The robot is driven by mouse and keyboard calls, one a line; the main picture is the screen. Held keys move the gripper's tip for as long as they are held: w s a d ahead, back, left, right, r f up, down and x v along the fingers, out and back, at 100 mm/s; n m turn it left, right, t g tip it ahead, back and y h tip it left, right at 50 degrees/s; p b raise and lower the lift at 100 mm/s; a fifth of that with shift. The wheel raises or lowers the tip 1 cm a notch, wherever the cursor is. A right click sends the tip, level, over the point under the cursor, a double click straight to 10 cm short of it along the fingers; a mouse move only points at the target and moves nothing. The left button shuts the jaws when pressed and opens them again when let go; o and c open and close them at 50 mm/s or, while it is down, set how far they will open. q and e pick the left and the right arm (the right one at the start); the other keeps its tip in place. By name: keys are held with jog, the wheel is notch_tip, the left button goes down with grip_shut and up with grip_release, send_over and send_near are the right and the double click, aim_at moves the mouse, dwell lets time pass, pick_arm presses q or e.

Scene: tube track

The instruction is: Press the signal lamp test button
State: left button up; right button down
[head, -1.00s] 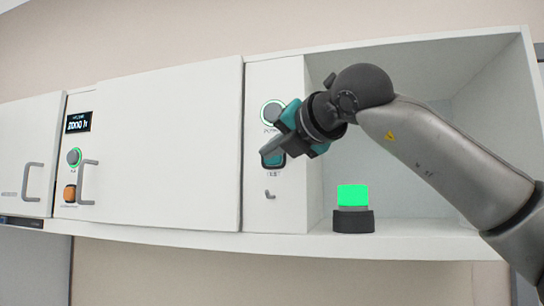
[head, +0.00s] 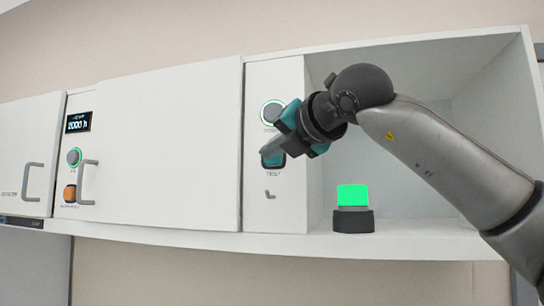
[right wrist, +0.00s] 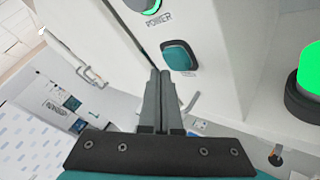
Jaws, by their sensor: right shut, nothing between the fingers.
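A teal rounded-square button with a small label under it sits on the narrow white panel below the round POWER button; it shows clear in the right wrist view (right wrist: 179,56). In the head view the button (head: 274,161) is partly covered by my right gripper (head: 266,152). My right gripper is shut and empty, its fingertips (right wrist: 160,72) close beside the button in the picture; I cannot tell whether they touch the panel. A signal lamp (head: 353,195) with a glowing green top and dark base stands on the open shelf to the right. My left gripper is not in view.
The round POWER button (head: 272,113) has a lit green ring. A small hook (head: 270,194) is below the teal button. White cabinet doors (head: 165,150) with handles are to the left, beside a display (head: 78,122) and an orange button (head: 70,193).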

jog(key=shift+w, duration=0.1)
jog(key=shift+w+d, duration=0.1)
jog(key=shift+w, duration=0.25)
jog(key=shift+w+d+p, duration=0.2)
jog(key=shift+w+p, duration=0.1)
jog(key=shift+w, duration=0.15)
dwell(0.7)
dwell(0.3)
jog(key=shift+s+a+b, duration=0.3)
jog(key=shift+s+b, duration=0.6)
